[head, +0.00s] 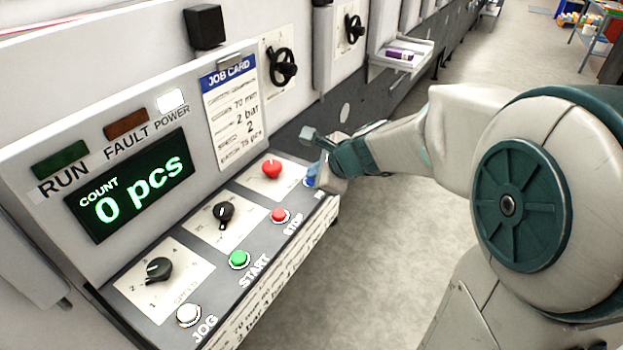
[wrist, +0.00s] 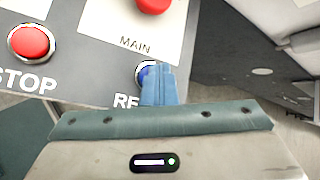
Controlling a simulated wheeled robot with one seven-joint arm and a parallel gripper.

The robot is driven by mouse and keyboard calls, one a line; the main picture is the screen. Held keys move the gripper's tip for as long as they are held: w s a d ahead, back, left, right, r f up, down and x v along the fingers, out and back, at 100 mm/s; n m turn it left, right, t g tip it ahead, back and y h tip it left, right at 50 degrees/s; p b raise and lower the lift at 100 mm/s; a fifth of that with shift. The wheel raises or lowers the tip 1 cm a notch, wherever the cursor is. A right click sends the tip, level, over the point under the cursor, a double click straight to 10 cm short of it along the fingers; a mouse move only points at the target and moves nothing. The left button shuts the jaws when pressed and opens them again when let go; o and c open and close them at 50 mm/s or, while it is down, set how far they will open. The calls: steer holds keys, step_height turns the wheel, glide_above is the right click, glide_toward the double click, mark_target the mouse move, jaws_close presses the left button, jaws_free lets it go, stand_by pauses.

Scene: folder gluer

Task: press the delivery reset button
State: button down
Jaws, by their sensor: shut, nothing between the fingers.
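The delivery reset button is a blue button in a pale ring (wrist: 141,76) at the right end of the panel's front row. Its label shows only as "RE" in the wrist view; the rest is hidden behind my fingers. In the head view a bit of the blue button (head: 309,181) shows beside my gripper (head: 321,172). My gripper is shut and empty, and its blue fingertips (wrist: 160,78) are over the right part of the button. I cannot tell whether the tips touch it.
The red stop button (head: 279,215), green start button (head: 239,259) and white jog button (head: 188,315) lie along the same row to the left. A red knob (head: 271,169) marked MAIN is just behind. The display (head: 131,186) reads 0 pcs. Open floor lies to the right.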

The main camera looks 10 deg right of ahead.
steer(key=shift+f, duration=0.1)
stand_by(0.3)
steer(key=shift+r+p, duration=0.8)
steer(key=shift+r, duration=0.1)
step_height(320, 180, up, 5)
steer(key=p, duration=0.4)
steer(key=shift+r+p, duration=0.1)
steer(key=shift+p, duration=0.25)
stand_by(0.6)
